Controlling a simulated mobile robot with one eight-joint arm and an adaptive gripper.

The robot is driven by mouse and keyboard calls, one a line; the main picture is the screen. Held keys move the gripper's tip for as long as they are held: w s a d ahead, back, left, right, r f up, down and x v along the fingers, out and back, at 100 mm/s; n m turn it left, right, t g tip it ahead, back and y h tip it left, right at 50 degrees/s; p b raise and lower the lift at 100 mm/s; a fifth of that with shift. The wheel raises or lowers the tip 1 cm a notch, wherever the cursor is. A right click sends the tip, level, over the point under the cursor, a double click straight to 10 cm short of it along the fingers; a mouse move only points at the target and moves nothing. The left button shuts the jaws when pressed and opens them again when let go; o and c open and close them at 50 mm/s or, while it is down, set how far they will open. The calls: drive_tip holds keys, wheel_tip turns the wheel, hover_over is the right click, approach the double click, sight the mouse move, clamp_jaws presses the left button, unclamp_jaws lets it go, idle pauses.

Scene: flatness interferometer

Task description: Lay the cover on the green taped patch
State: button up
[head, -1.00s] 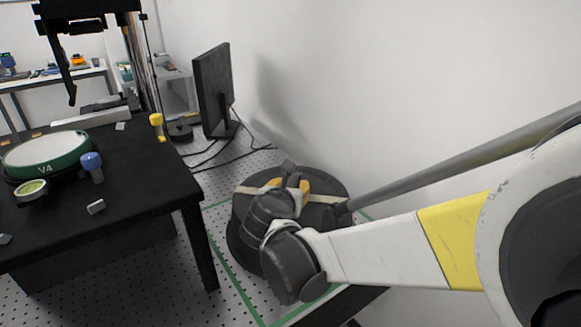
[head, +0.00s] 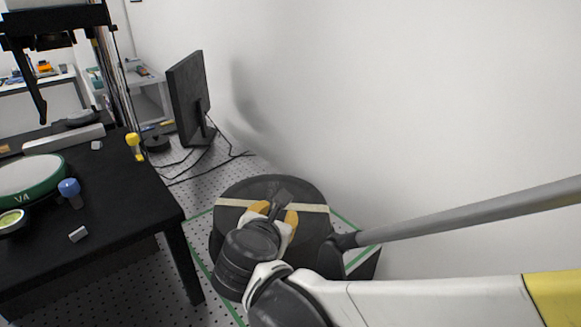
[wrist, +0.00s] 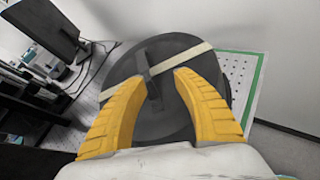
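The cover is a black round disc (head: 235,190) with a beige strap across it and a dark handle (wrist: 150,75) near its middle. It lies in the green taped patch (head: 199,245) at the foot of the wall, hiding much of it; green tape also shows in the wrist view (wrist: 259,82). The cover looks flat; I cannot see its underside contact. My gripper (head: 275,213) is over the cover, yellow fingers pointing at the handle.
A black table (head: 120,215) stands on the left with a green-rimmed V4 disc (head: 35,185) and small parts. A monitor (head: 187,95) and loose cables are behind the cover. The white wall is close on the right. Perforated floor is bare between table and patch.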

drive_tip(key=s+d+f+m+g, duration=0.1)
drive_tip(key=s+d+m+g, duration=0.1)
drive_tip(key=s+d+m, duration=0.4)
drive_tip(key=s+d+f+m+g, duration=0.1)
drive_tip(key=s+d+m+g, duration=0.1)
drive_tip(key=d+m, duration=0.7)
drive_tip(key=s+d+m+g+y, duration=0.1)
drive_tip(key=s+d+m+y, duration=0.1)
drive_tip(key=s+m, duration=0.6)
drive_tip(key=m, duration=0.7)
drive_tip(key=shift+f+m+y, duration=0.3)
drive_tip(key=shift+f+y, duration=0.05)
drive_tip(key=shift+y, duration=0.05)
drive_tip(key=shift+w+d, duration=0.1)
